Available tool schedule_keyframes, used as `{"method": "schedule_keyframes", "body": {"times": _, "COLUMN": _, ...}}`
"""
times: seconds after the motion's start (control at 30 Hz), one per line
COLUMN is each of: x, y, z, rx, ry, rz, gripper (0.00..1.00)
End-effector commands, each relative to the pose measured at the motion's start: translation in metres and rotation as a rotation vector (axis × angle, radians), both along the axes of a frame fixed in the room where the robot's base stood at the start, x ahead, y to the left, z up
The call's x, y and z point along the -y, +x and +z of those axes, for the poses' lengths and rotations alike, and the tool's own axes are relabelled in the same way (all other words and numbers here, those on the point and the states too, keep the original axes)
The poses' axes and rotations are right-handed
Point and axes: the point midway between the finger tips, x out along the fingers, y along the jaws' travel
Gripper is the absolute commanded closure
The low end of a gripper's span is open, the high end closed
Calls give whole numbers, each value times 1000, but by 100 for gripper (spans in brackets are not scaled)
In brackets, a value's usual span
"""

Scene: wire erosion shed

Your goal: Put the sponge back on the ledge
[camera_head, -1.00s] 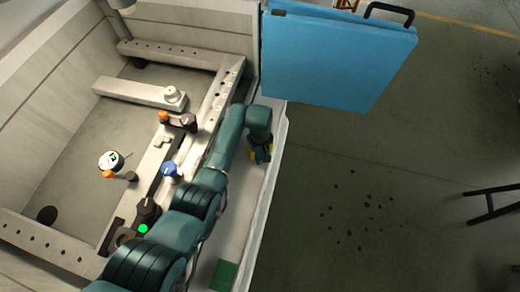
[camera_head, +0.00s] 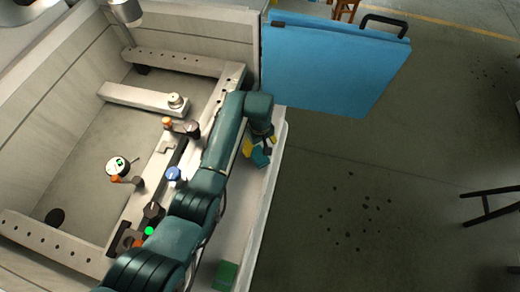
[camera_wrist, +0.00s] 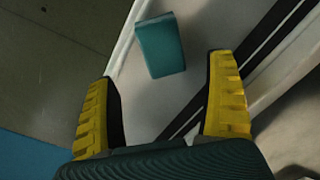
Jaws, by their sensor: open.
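A teal block that looks like the sponge (camera_wrist: 161,45) shows in the wrist view, lying on a pale surface beside its white outer edge. It is ahead of my open yellow fingers and apart from them. My arm covers part of the ledge.
A dark green block (camera_head: 225,275) lies nearer on the ledge. Left is the machine tank with rails, clamps and a blue knob (camera_head: 173,174). A blue door (camera_head: 335,65) stands open beyond my gripper. Open floor (camera_head: 400,210) lies right of the ledge.

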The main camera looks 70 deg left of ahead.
Motion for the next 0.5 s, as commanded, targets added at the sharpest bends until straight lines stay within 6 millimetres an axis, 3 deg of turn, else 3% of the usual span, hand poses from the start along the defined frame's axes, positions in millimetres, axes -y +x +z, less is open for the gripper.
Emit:
{"method": "schedule_keyframes", "body": {"times": 0.03, "x": 0, "y": 0, "z": 12, "rx": 0, "ry": 1, "rz": 0, "gripper": 13}}
{"method": "schedule_keyframes", "body": {"times": 0.17, "x": 0, "y": 0, "z": 28, "rx": -1, "ry": 0, "rz": 0, "gripper": 13}}
{"method": "schedule_keyframes", "body": {"times": 0.5, "x": 1, "y": 0, "z": 32, "rx": 0, "ry": 0, "rz": -2, "gripper": 13}}
